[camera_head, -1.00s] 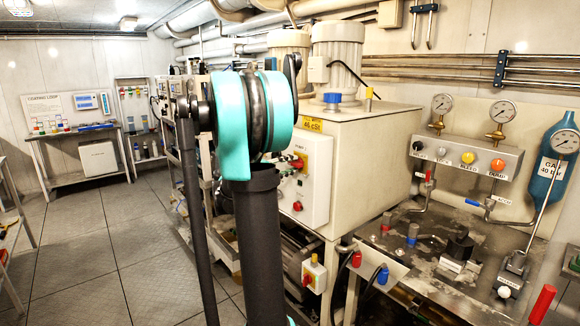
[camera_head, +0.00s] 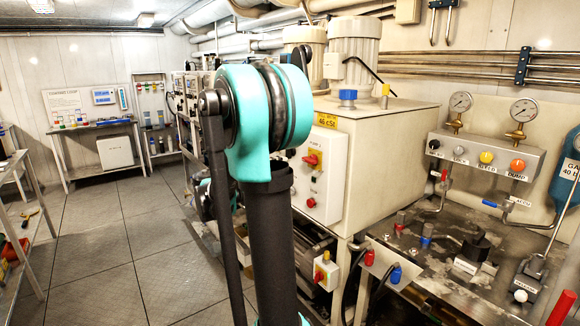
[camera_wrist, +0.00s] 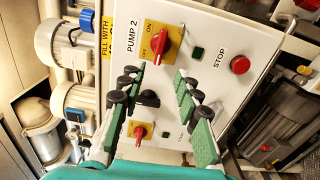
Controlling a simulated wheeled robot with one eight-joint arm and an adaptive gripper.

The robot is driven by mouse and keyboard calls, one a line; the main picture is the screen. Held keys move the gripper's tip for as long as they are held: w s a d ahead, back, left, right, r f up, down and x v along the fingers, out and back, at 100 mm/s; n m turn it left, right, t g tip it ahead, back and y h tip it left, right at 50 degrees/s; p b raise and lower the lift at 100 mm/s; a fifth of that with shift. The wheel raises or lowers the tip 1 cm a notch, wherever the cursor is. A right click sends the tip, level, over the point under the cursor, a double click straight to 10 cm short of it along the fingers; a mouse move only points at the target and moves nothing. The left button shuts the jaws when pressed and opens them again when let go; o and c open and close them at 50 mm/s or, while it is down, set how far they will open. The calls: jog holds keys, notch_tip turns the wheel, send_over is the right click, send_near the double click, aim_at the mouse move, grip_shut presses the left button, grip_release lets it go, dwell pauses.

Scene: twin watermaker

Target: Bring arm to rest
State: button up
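My arm stands upright in the middle of the head view, with a teal joint (camera_head: 247,125) on top of a dark link (camera_head: 273,245). My gripper's fingers do not show clearly in that view. In the wrist view my gripper (camera_wrist: 159,76) is open, its two green-padded fingers apart with nothing between them. Behind the fingers is a white pump control panel (camera_wrist: 205,40), which also shows in the head view (camera_head: 331,158). The panel has a red switch (camera_wrist: 161,44) on a yellow plate and a red stop button (camera_wrist: 240,65). I cannot tell the distance from fingers to panel.
A large pale tank cabinet (camera_head: 395,150) stands right of my arm. Beyond it are a valve block (camera_head: 480,157) with gauges and a cluttered metal bench (camera_head: 415,262). Shelving stands at the far left, and a side table (camera_head: 28,210) is at the left edge. Tiled floor (camera_head: 105,245) is clear left of my arm.

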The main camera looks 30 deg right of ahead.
jog(key=shift+a, duration=0.7)
jog(key=s+a+f+t+y, duration=0.1)
jog(key=s+f+y, duration=0.2)
jog(key=f, duration=0.3)
jog(key=s+a+f+y, duration=0.2)
jog(key=s+f+y, duration=0.1)
jog(key=f, duration=0.3)
jog(key=s+a+f+t+y, duration=0.1)
jog(key=s+a+f+y, duration=0.5)
jog(key=a+f, duration=0.2)
jog(key=s+a+f+m+t+y, duration=0.1)
jog(key=s+a+f+y, duration=0.5)
jog(key=a, duration=0.7)
notch_tip(320, 180, down, 3)
jog(key=shift+s+r, duration=0.15)
jog(key=shift+s, duration=0.15)
